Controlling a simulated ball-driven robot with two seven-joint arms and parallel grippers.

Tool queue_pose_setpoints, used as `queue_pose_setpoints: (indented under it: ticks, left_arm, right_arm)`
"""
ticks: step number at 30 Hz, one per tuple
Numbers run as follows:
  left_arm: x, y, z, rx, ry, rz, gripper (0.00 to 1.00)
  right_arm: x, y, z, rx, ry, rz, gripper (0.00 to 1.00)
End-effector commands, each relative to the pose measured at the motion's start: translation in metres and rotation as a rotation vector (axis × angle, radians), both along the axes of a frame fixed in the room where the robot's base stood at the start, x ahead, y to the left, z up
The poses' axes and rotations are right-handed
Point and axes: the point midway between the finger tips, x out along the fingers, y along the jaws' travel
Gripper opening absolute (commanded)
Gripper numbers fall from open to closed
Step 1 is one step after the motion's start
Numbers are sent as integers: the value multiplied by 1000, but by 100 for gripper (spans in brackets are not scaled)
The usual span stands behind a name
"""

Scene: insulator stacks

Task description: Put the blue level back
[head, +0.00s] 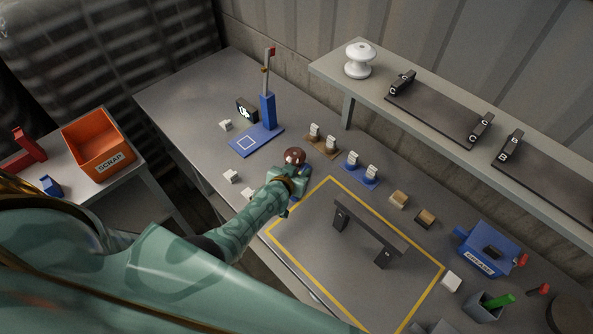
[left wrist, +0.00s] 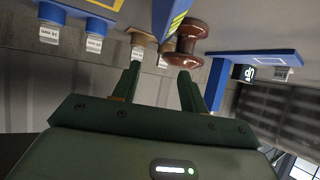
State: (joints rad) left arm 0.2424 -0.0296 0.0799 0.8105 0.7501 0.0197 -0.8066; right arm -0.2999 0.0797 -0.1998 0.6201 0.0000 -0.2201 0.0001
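My left gripper (head: 290,181) reaches over the workbench near the back-left corner of the yellow-outlined area. A blue piece that looks like the blue level (head: 304,174) shows beside it, partly hidden by the hand. In the left wrist view the blue level (left wrist: 171,14), with a yellow strip, is at the top, beyond the fingertips. The fingers of my left gripper (left wrist: 159,80) stand apart with an empty gap between them. A brown insulator (head: 294,156) is just beyond the hand; it also shows in the left wrist view (left wrist: 187,45). My right gripper is not in view.
A blue stand with a post (head: 267,110) is behind left. Tan (head: 322,145) and blue (head: 361,172) holders with white pieces stand close to the hand. A dark raised bar (head: 370,228) is inside the yellow outline. A shelf (head: 430,85) overhangs the back; an orange scrap bin (head: 98,145) is left.

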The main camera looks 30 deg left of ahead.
Motion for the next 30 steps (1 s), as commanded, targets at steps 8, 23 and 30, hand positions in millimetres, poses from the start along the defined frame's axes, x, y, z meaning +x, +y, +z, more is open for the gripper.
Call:
queue_pose_setpoints:
  ticks: [8, 23, 30]
  left_arm:
    - [0, 0, 15, -2, -1, 1, 43]
    - [-88, -5, 68, 0, 1, -1, 43]
    - [-104, -7, 72, -1, 0, 0, 43]
  right_arm:
    - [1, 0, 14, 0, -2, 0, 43]
    - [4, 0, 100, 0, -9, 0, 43]
    - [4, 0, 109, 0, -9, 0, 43]
